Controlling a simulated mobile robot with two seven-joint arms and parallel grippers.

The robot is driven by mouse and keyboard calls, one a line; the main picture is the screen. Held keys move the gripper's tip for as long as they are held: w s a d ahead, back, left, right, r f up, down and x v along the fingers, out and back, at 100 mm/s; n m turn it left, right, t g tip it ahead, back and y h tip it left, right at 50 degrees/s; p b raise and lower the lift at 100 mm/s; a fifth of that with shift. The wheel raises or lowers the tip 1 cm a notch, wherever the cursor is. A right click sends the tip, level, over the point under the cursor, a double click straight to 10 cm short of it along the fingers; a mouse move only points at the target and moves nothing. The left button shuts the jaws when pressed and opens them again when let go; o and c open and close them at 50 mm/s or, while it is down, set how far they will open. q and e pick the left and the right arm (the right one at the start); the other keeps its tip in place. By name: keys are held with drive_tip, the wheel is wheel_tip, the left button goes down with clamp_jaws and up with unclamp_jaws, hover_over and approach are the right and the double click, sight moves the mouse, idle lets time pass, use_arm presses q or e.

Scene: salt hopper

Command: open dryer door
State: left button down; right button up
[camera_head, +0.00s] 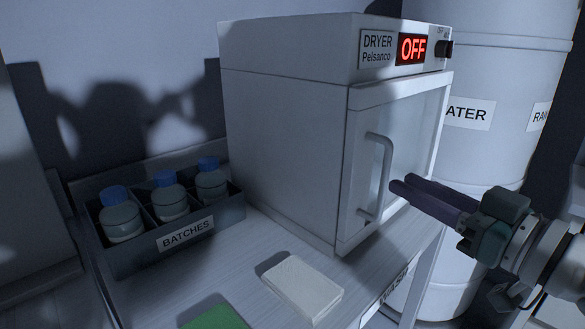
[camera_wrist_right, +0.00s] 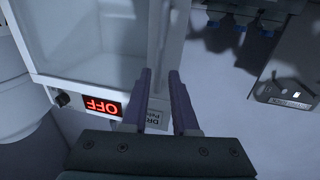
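The white dryer (camera_head: 285,150) stands on the bench with its glass-paned door (camera_head: 415,120) closed. A vertical bar handle (camera_head: 381,180) is on the door's left side. My right gripper (camera_head: 401,185) comes in from the right, its two dark purple fingers pointing left toward the handle. The fingertips are close to the handle, and contact cannot be told. In the right wrist view the fingers (camera_wrist_right: 160,78) are apart with a gap between them, in front of the dryer. The dryer's red OFF display (camera_wrist_right: 100,106) appears upside down there. My left gripper is not in view.
A white block (camera_head: 302,288) and a green item (camera_head: 213,318) lie in front on the bench. A large white WATER barrel (camera_head: 485,150) stands behind at the right.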

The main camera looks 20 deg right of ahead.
sight(388, 175)
drive_tip(key=shift+w+a, duration=0.15)
drive_tip(key=shift+w, duration=0.75)
drive_tip(key=shift+w+a, duration=0.2)
drive_tip(key=shift+w, duration=0.7)
drive_tip(key=shift+w+a, duration=0.15)
drive_tip(key=shift+w, duration=0.75)
drive_tip(key=shift+c, duration=0.2)
clamp_jaws()
